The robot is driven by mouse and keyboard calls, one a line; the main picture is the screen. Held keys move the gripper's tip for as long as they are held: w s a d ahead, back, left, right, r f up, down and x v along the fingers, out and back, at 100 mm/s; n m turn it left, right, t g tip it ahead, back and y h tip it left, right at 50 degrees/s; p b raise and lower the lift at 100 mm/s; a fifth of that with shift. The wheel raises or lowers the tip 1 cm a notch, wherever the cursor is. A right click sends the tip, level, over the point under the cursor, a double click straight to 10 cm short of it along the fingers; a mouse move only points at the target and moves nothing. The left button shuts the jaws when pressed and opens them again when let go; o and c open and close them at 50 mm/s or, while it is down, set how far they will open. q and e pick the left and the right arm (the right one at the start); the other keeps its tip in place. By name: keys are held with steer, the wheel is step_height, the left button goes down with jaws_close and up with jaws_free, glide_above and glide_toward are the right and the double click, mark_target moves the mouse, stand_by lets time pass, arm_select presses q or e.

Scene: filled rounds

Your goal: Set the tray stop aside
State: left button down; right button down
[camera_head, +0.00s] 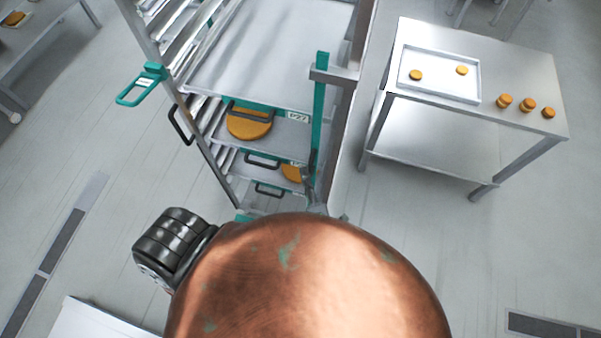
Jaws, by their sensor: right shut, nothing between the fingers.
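The tray stop seems to be the long teal bar (320,120) standing upright along the right front of the metal rack (339,145). A grey bracket at the rack's post crosses near its upper end. My right gripper (311,172) is shut and empty, close beside the lower part of the bar; whether it touches the bar I cannot tell. The bar's lower end is hidden by the gripper and my copper-coloured body. My left gripper is not in view.
Rack trays (280,136) with black handles hold orange rounds (249,122). A teal looped handle (140,86) sticks out at the rack's left. A steel table (505,76) at right bears a tray (438,91) with two rounds and several loose ones. Floor between is clear.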

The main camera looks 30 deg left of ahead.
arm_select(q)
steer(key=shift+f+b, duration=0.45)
arm_select(e)
steer(key=w+d, duration=0.1)
steer(key=d, duration=0.5)
steer(key=shift+w, duration=0.2)
steer(key=shift+a, duration=0.1)
